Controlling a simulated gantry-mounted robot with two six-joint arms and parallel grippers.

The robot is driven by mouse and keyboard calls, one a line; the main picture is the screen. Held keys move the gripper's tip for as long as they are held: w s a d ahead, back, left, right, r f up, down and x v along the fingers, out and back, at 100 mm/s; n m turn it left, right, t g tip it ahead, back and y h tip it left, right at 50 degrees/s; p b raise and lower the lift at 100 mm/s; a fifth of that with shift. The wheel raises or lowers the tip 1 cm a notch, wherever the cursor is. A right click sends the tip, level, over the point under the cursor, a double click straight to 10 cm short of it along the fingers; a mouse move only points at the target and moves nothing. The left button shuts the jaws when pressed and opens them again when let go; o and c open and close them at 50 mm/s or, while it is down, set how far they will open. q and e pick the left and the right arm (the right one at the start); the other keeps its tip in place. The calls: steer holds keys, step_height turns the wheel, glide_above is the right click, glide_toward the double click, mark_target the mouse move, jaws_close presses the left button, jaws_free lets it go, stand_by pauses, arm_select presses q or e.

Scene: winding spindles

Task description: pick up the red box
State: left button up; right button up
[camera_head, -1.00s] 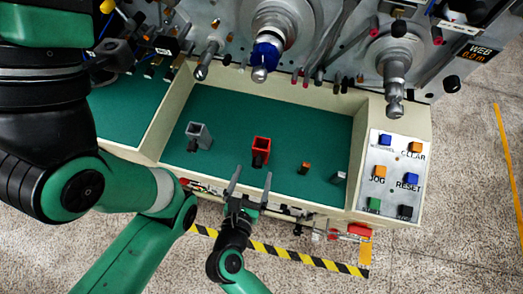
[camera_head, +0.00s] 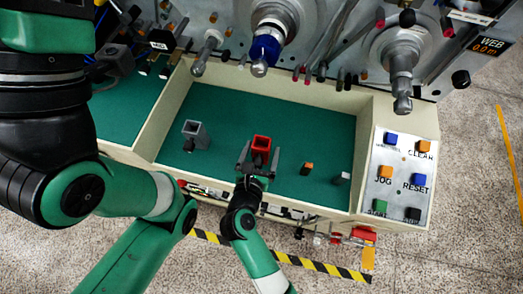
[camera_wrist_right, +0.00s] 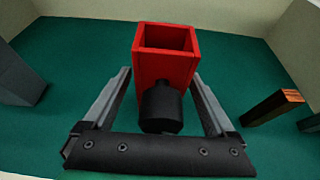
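The red box (camera_head: 261,145) stands upright on the green floor of the cream-walled tray. It is open at the top and has a black round knob on its near side. It also shows in the right wrist view (camera_wrist_right: 165,65). My right gripper (camera_head: 259,156) is open, with one finger on each side of the box's near part and the knob between them. In the right wrist view, gaps show between the fingers and the box. No left gripper can be made out in the head view.
A grey open box (camera_head: 195,133) stands to the left in the tray. A small orange and black block (camera_head: 307,168) and a small grey block (camera_head: 342,178) lie to the right. A button panel (camera_head: 402,178) is at the tray's right end. Spindles overhang the back edge.

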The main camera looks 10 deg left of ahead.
mark_target(259, 152)
jaws_close()
steer(key=shift+r, duration=0.1)
steer(key=shift+r+p, duration=0.35)
steer(key=shift+r, duration=0.15)
step_height(259, 152, up, 3)
steer(key=shift+f+p, duration=0.1)
steer(key=shift+p, duration=0.7)
steer(key=s+r+p, duration=0.1)
steer(key=s+r, duration=0.1)
steer(key=s+r+p, duration=0.1)
steer(key=r, duration=0.1)
steer(key=shift+s+d+r+p, duration=0.2)
steer(key=shift+s+r+p, duration=0.1)
steer(key=shift+s, duration=0.1)
steer(key=d+p+v, duration=0.1)
steer(key=p+v, duration=0.1)
steer(key=v, duration=0.9)
steer(key=shift+d+r, duration=0.2)
steer(key=shift+d, duration=0.1)
